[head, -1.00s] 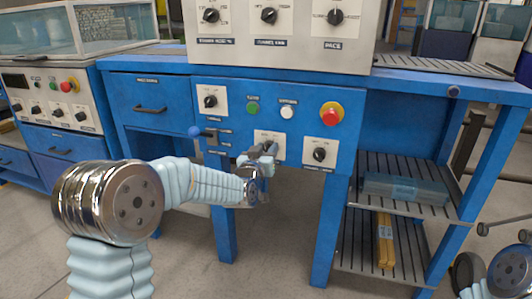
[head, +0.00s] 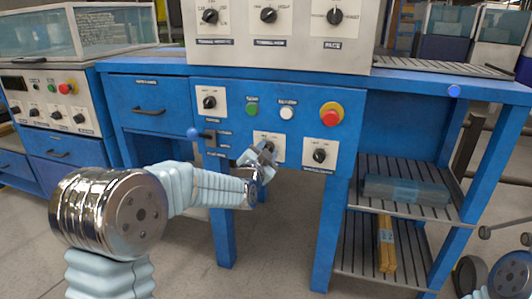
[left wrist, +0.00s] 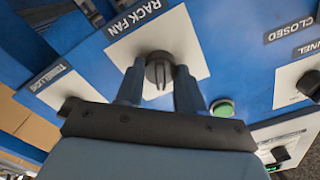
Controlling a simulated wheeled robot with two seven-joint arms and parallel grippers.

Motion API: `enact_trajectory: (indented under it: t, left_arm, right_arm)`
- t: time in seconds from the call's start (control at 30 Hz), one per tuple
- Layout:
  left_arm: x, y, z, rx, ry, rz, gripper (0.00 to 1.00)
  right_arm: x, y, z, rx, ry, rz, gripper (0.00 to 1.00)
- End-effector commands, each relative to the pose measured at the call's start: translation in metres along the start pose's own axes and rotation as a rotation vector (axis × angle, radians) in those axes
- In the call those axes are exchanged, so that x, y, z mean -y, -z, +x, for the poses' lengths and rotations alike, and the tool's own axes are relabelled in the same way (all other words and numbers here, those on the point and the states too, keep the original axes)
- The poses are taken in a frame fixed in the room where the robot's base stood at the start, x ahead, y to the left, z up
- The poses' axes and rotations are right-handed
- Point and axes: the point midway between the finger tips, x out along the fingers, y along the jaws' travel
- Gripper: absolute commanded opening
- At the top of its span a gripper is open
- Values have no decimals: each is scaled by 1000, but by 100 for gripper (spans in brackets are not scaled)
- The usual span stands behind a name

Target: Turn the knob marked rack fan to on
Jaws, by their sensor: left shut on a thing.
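The rack fan knob (left wrist: 158,68) is a dark round knob on a white plate, with the label RACK FAN (left wrist: 133,17) beside it in the left wrist view. My left gripper (left wrist: 160,88) is shut on this knob, one finger on each side. In the head view my left gripper (head: 263,154) is at the lower middle of the blue panel and mostly hides the knob; its white plate (head: 277,138) shows behind. The on and off marks cannot be read. My right gripper is out of view.
Another black knob (head: 319,155) is just right of the gripper. A red stop button (head: 331,115), green button (head: 251,109), white button (head: 287,113) and blue-tipped lever (head: 194,132) are close by.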

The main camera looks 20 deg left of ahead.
Motion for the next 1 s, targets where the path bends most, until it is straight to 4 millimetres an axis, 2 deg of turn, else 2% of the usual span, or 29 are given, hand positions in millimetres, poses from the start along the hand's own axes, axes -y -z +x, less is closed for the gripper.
enact_trajectory:
  t: [0.3, 0.73, 0.77, 0.9, 1.0]
  left_arm:
    - [-1, 0, 0, 1, -1, 79, 7]
    - [-1, 0, 0, 0, -2, 88, 7]
    - [-1, 0, 0, 0, -2, 88, 42]
    - [-1, 0, 0, 0, -1, 87, 63]
    - [-1, 0, 0, 0, -1, 86, 63]
  right_arm:
    - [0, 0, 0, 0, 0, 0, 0]
    - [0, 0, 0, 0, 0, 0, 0]
    - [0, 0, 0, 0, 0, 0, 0]
    - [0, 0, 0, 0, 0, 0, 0]
    - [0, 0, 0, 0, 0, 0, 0]
